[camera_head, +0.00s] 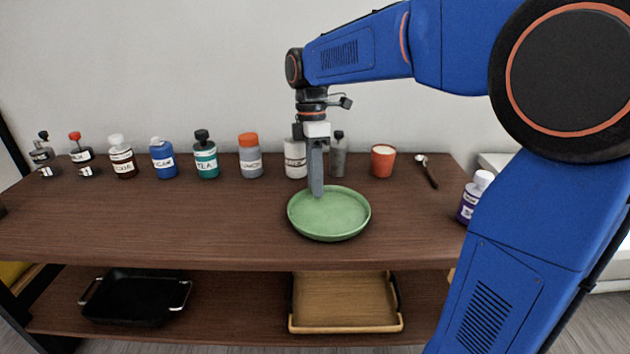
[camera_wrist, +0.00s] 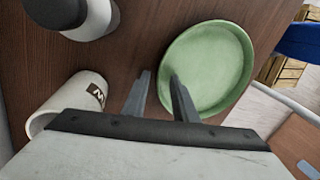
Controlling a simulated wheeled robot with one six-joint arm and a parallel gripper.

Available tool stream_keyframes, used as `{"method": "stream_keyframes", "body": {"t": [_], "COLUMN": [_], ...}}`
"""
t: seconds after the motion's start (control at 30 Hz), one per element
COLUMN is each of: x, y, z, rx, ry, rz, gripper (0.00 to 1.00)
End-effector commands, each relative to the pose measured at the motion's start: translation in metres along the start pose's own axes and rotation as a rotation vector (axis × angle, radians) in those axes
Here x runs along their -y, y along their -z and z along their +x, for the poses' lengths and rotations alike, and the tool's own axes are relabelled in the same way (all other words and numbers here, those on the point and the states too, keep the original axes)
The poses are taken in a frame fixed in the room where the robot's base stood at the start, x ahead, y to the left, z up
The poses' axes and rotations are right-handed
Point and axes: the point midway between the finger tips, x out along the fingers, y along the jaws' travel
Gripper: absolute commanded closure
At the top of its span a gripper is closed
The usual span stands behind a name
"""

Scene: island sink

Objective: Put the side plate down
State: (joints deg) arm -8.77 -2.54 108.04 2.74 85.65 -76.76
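The side plate (camera_head: 335,217) is a round green dish with a raised rim, near the front edge of the brown tabletop. It looks to be resting on the wood. My gripper (camera_head: 317,193) points down at the plate's far-left rim. In the wrist view, the plate (camera_wrist: 212,68) is right of centre. My gripper's two fingertips (camera_wrist: 159,76) stand apart there, one over the inside of the plate and one outside its rim. A strip of wood shows between the outer finger and the rim, so the fingers are not closed on it.
Behind the plate stand a white jar (camera_head: 294,160), a grey bottle (camera_head: 338,160) and an orange cup (camera_head: 383,162). Several labelled bottles line the back left. A spoon (camera_head: 428,173) and purple bottle (camera_head: 468,204) are at right. The tabletop left of the plate is clear.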

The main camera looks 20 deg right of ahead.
Motion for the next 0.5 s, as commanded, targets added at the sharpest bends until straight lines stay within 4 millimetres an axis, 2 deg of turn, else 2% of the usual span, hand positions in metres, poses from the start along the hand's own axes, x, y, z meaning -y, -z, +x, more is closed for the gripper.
{"method": "stream_keyframes", "body": {"t": [0.17, 0.5], "x": [-0.001, -0.001], "y": [0.0, 0.0], "z": [-0.019, -0.083], "rx": [-0.001, -0.001], "ry": [-0.003, -0.002], "rz": [0.0, 0.0], "gripper": [0.74, 0.74]}}
